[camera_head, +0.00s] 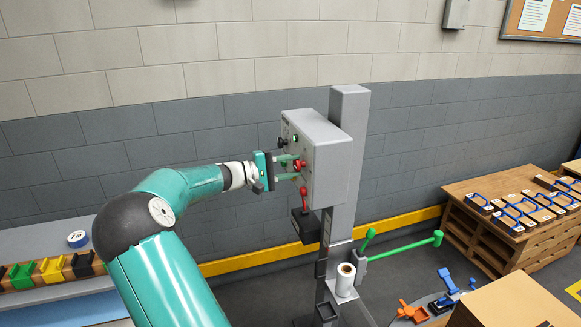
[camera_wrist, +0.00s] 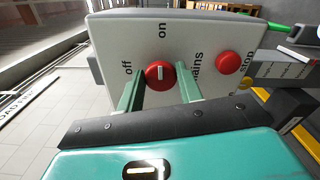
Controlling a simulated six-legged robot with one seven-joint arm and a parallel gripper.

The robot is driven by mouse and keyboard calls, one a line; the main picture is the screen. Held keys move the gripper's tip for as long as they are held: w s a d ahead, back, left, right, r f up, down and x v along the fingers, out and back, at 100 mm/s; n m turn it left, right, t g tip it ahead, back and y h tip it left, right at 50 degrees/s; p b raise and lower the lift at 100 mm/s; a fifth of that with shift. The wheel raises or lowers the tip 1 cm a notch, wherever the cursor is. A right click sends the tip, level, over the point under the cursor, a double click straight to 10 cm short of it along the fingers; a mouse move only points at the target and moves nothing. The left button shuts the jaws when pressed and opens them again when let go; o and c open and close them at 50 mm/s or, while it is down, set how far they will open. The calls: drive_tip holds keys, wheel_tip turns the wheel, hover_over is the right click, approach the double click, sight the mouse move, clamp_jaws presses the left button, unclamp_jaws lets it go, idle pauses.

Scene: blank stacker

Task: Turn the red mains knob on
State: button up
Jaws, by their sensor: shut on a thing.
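The red mains knob (camera_wrist: 160,75) is on the pale face of a control box (camera_wrist: 200,40). "Off" is printed left of it, "on" above it and "mains" to its right in the wrist view. Its short white mark runs up and down the picture, in line with "on". My gripper (camera_wrist: 160,88) is shut on the knob, one green finger on each side. In the head view my gripper (camera_head: 291,167) reaches the box (camera_head: 330,165) from the left, with the knob (camera_head: 299,164) between its fingertips.
A red stop button (camera_wrist: 228,62) sits close right of the knob in the wrist view. The box hangs on a grey post (camera_head: 350,110). A wooden crate (camera_head: 490,235) stands at the right.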

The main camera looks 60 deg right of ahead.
drive_tip(key=shift+m, duration=0.4)
drive_tip(key=o, duration=1)
drive_tip(key=shift+w, duration=0.1)
drive_tip(key=v, duration=1.3)
drive_tip(key=shift+w+a, duration=0.2)
drive_tip(key=shift+a, duration=0.1)
